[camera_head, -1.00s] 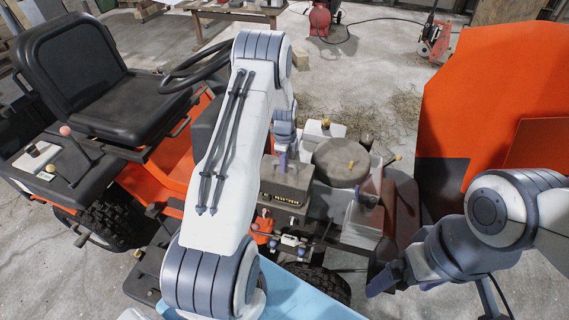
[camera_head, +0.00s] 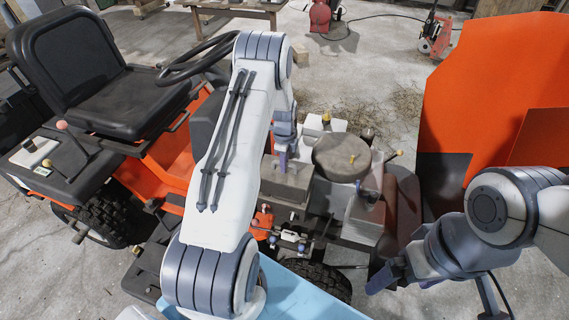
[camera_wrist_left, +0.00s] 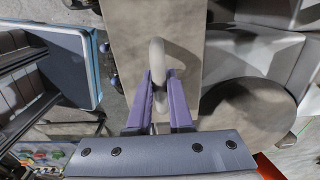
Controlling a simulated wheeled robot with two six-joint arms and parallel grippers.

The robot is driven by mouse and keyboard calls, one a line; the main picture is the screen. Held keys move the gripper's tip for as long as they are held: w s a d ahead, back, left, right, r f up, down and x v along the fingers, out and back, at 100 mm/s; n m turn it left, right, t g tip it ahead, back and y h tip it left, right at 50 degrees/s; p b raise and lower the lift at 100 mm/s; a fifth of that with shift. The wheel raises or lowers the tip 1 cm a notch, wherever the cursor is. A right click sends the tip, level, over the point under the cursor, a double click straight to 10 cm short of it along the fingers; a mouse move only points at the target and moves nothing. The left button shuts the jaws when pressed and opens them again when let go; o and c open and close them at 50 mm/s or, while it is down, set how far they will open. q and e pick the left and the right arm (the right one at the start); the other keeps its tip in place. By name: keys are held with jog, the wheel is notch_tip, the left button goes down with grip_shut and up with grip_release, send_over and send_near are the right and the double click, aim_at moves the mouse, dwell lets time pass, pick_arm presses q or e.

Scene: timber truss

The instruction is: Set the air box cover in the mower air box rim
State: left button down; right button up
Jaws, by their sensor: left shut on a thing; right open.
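The air box cover is a grey-beige plate in the head view (camera_head: 287,183), over the engine of the orange mower. My left gripper (camera_head: 283,160) is above it. In the left wrist view my left gripper (camera_wrist_left: 160,100) is shut on the cover's pale upright handle, and the flat cover (camera_wrist_left: 185,30) lies beneath the fingers. The air box rim is hidden under the cover and arm, so I cannot tell whether the cover sits fully in it. My right gripper (camera_head: 398,280) is open and empty, at the lower right, apart from the engine.
A round engine housing (camera_head: 342,158) stands just right of the cover. A raised orange hood (camera_head: 490,100) is at the right. The black seat (camera_head: 100,80) and steering wheel (camera_head: 200,60) are at the left. A light blue surface (camera_head: 310,292) lies in front.

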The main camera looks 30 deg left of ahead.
pick_arm(q)
jog(key=shift+f+b, duration=1.2)
jog(key=shift+f, duration=0.65)
jog(key=c, duration=0.7)
grip_release()
jog(key=shift+c, duration=0.2)
